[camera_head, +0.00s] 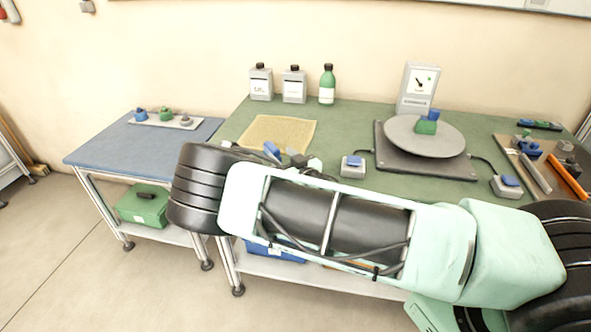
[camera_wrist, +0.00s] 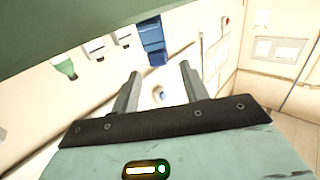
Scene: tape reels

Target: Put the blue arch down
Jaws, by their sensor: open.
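My gripper (camera_wrist: 160,70) is open, its two grey fingers apart with nothing held between them. In the head view my arm hides most of it, near the front of the yellow mat (camera_head: 277,132). A blue piece (camera_head: 271,150), which may be the blue arch, shows at the mat's front edge just behind my arm; its full shape is hidden. A blue piece (camera_wrist: 151,40) also shows in the wrist view beyond the fingertips, clear of them. Another blue piece (camera_head: 433,113) sits on a green block (camera_head: 426,127) on the round turntable (camera_head: 400,137).
Two grey containers (camera_head: 261,84) and a green bottle (camera_head: 327,86) stand at the back. A box with a blue top (camera_head: 353,166) is right of the mat. A tray with tools (camera_head: 541,172) lies far right. The blue side table (camera_head: 150,145) carries a strip of small pieces.

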